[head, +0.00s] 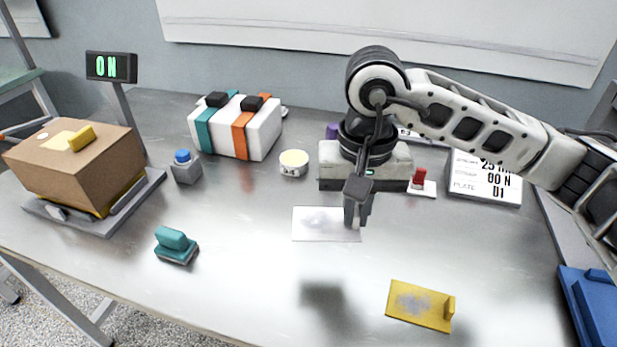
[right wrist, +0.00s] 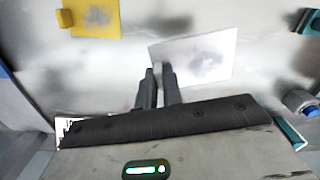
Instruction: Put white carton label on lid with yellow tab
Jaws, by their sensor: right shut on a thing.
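The white label (head: 322,226) is a thin sheet with a grey smudge. My right gripper (head: 355,222) points down at its right end and is shut on the label's small upright tab. The label and fingertips (right wrist: 160,70) also show in the right wrist view. I cannot tell whether the label touches the table. A brown carton (head: 70,172) stands at the far left, with a yellow tab (head: 81,138) on a pale yellow patch on its lid. A separate yellow plate (head: 415,305) with an upright yellow tab lies at the front right. My left gripper is out of view.
A white box with straps (head: 262,137) stands behind. The front middle of the table is clear.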

